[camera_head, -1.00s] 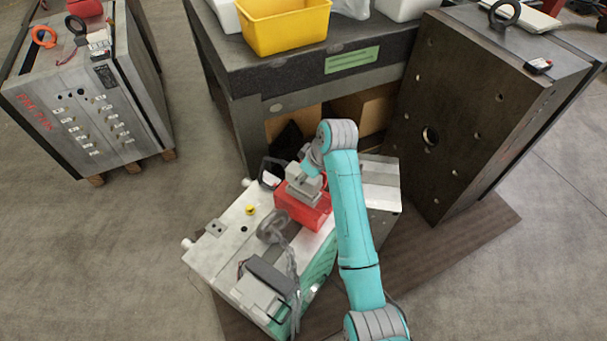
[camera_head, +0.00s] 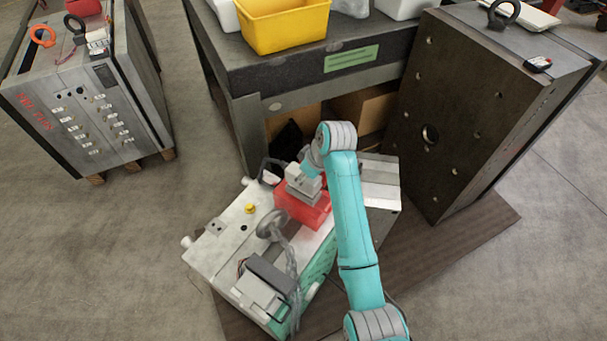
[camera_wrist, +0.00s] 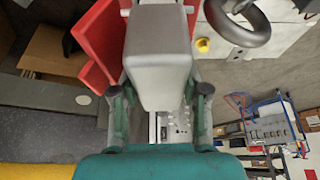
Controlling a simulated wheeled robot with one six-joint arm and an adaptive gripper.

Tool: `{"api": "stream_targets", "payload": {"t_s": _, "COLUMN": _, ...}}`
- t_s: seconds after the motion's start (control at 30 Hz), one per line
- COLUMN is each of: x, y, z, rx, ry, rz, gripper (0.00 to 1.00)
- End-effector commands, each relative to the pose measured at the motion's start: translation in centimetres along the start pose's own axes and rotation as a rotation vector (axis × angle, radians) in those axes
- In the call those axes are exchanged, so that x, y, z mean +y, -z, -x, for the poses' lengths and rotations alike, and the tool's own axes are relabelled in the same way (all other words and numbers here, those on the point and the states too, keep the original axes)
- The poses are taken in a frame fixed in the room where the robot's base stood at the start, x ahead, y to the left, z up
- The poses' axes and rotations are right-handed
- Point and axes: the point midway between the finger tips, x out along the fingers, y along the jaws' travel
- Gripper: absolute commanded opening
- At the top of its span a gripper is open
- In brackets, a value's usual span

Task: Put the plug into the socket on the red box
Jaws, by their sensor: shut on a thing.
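The red box (camera_head: 312,215) sits on top of the light metal mould base (camera_head: 232,232). My gripper (camera_head: 307,174) is over the box, pointing down. It is shut on the grey plug (camera_head: 301,187), which is at the top of the red box. In the wrist view the plug (camera_wrist: 158,60) is a large grey block between my two fingers, with parts of the red box (camera_wrist: 98,40) behind it. The socket is hidden behind the plug and gripper. I cannot tell how deep the plug sits.
A grey lifting ring (camera_head: 271,225) with a chain stands close in front of the box. A dark upright mould plate (camera_head: 465,110) is at the right. A table (camera_head: 300,75) with a yellow bin (camera_head: 285,28) stands behind. Open floor (camera_head: 130,250) lies at the left.

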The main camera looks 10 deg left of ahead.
Motion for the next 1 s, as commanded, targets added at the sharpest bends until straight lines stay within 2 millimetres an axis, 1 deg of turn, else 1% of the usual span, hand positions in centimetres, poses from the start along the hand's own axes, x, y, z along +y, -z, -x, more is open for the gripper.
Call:
{"api": "stream_targets", "payload": {"t_s": 0.23, "x": 0.0, "y": -0.2, "z": -0.5, "rx": 0.001, "ry": -0.001, "rz": 0.000, "gripper": 0.00}}
{"api": "stream_targets", "payload": {"t_s": 0.67, "x": 0.0, "y": -0.2, "z": -0.6, "rx": 0.001, "ry": 0.000, "rz": 0.000, "gripper": 0.00}}
{"api": "stream_targets", "payload": {"t_s": 1.0, "x": 0.0, "y": -0.6, "z": -1.3, "rx": 0.000, "ry": 0.000, "rz": 0.000, "gripper": 0.00}}
